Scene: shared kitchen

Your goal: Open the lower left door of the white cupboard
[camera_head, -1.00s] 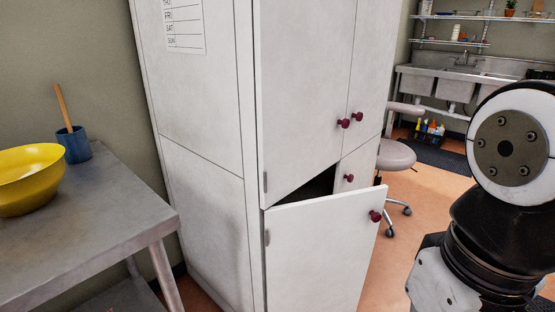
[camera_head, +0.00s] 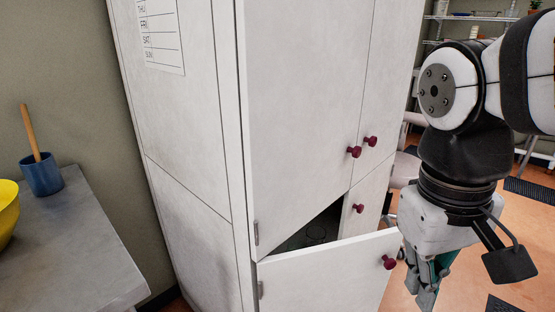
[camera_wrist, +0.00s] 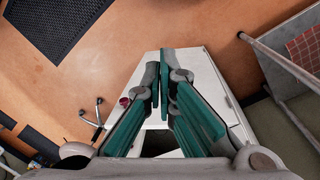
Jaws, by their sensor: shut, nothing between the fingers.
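The white cupboard (camera_head: 185,130) fills the middle of the head view. Its lower left door (camera_head: 325,278) stands partly open, hinged on its left side, with a dark gap above its top edge. A dark red knob (camera_head: 389,262) is near its free edge. My gripper (camera_head: 426,298) points down just right of that edge, apart from the knob. In the wrist view its green-padded fingers (camera_wrist: 162,88) are together and empty, in front of white cupboard surfaces. A dark red knob (camera_wrist: 124,101) shows left of the fingers; which door it belongs to is unclear.
The upper left door (camera_head: 300,110) and lower right door (camera_head: 368,200) look shut. A metal table (camera_head: 75,245) with a blue cup (camera_head: 41,174) and yellow bowl (camera_head: 6,210) stands left. Orange floor lies open at right.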

